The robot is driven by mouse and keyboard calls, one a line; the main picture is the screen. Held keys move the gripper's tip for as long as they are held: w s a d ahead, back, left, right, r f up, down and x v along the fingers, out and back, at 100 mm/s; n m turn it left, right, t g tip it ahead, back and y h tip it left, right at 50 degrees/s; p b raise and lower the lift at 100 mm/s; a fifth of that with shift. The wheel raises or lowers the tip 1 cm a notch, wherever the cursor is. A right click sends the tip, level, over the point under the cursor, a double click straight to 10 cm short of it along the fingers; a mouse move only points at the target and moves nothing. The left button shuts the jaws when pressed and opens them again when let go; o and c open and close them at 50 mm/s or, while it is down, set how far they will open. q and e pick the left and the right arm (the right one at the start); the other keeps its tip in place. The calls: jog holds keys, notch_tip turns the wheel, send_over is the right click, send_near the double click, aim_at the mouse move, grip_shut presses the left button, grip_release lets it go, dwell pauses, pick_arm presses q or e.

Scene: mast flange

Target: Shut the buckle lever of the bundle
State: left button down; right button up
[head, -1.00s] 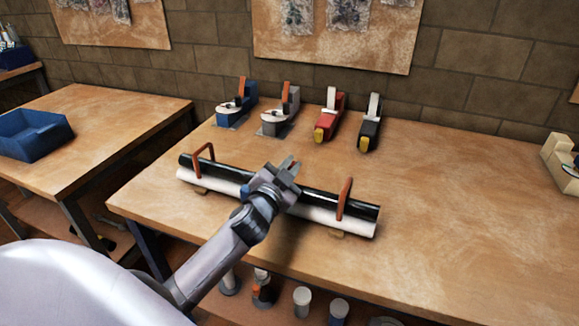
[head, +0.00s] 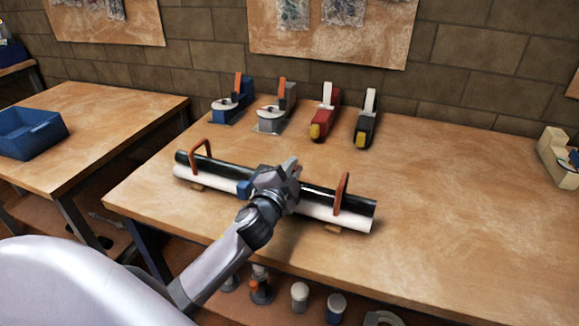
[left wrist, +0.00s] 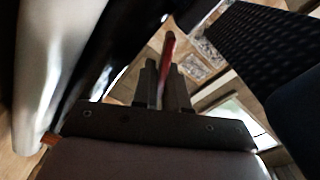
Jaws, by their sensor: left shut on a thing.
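The bundle, a black tube (head: 325,195) lying against a white tube (head: 335,216), rests on the table. It also shows in the left wrist view as a white tube (left wrist: 45,70) and a black tube (left wrist: 112,50). My left gripper (head: 290,172) is over the middle of the bundle. In the left wrist view my left gripper (left wrist: 162,85) is shut on a red lever (left wrist: 168,52), which sticks out past the fingertips. A blue part (head: 244,188) shows beside the gripper. A dark ribbed band (left wrist: 262,48) runs close by on the right. The buckle body is mostly hidden. My right gripper is out of view.
Two orange-red uprights (head: 342,194) stand at the bundle near its ends. Several tools, including a red one (head: 325,112), stand at the back of the table (head: 450,190). A blue bin (head: 30,135) is on the left table.

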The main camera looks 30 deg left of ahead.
pick_arm(q)
jog(key=shift+d+f+m, duration=0.1)
jog(key=shift+f+m, duration=0.05)
jog(key=shift+m, duration=0.25)
jog(key=c, duration=1.2)
grip_release()
jog(key=shift+c, duration=0.2)
jog(key=shift+f, duration=0.1)
